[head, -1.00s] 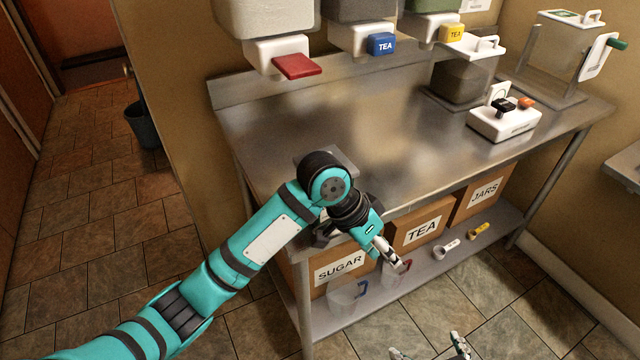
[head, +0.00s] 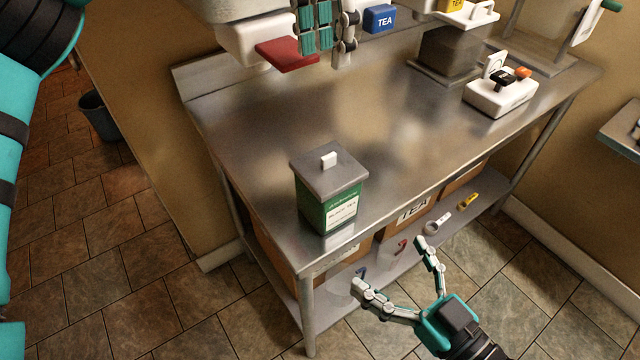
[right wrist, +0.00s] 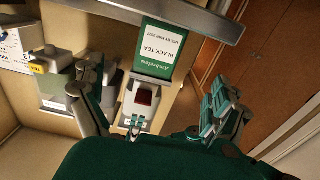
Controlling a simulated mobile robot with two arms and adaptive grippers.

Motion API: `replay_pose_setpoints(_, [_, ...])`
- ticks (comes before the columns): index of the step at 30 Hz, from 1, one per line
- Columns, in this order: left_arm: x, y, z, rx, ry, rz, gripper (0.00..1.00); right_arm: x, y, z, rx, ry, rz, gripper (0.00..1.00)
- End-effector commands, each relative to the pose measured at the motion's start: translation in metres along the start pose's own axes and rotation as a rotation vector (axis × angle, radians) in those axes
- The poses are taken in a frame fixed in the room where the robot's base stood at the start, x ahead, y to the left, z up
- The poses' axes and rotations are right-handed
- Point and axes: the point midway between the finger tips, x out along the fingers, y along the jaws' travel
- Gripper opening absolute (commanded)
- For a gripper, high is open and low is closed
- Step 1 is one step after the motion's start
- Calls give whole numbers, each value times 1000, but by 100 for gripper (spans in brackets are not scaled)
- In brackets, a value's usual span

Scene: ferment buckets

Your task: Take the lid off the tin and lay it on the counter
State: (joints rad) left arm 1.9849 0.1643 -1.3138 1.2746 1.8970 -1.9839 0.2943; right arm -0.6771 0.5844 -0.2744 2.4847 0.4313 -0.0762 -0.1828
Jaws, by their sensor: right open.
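The tin (head: 325,207) is green with a white label and stands upright near the counter's front left corner. Its square grey lid (head: 313,178) with a white knob (head: 329,159) is on top. The tin's label reads "BLACK TEA" upside down in the right wrist view (right wrist: 158,48). My right gripper (head: 395,268) is open and empty, in front of the counter, right of and nearer than the tin; its fingers show in the right wrist view (right wrist: 150,105). My left gripper (head: 330,40) hangs at the top of the head view, apart from the tin; its opening is unclear.
The steel counter (head: 260,130) has bare room behind and right of the tin. A red dispenser lever (head: 287,54) and blue TEA lever (head: 380,18) hang above its back. A white switch box (head: 500,98) stands at right. Boxes and scoops lie on the lower shelf.

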Motion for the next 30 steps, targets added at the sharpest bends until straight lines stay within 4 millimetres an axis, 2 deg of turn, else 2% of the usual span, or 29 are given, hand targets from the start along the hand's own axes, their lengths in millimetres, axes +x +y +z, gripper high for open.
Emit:
replay_pose_setpoints(21, [0, 0, -1, 3, 2, 0, 36, 136, 0, -2, 1, 3, -1, 100])
replay_pose_setpoints(25, [0, 0, -1, 3, 2, 0, 36, 152, 0, -1, -1, 1, 1, 100])
replay_pose_setpoints(30, [1, 0, -1, 3, 2, 0, 36, 162, 0, 0, -1, 0, 0, 100])
